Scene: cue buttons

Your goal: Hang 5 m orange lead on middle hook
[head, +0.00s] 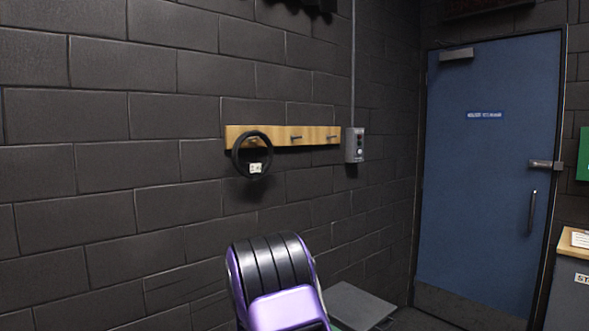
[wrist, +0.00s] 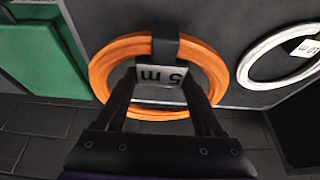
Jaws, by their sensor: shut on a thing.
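The orange lead (wrist: 103,78) is a round coil with a black band and a tag (wrist: 160,73) reading "5 m" upside down in the wrist view. My gripper (wrist: 165,88) is shut on it at the band and tag. In the head view a wooden hook rail (head: 275,142) is fixed to the dark block wall. A black coil (head: 238,162) with a white tag hangs on its left hook. The middle hook (head: 296,137) and the right hook (head: 331,136) are bare. My gripper and the orange lead do not show in the head view.
A white coil (wrist: 246,70) with a tag lies to the right in the wrist view, and a green object (wrist: 35,60) to the left. In the head view a grey switch box (head: 355,145) with conduit sits just right of the rail. A blue door (head: 485,190) stands further right.

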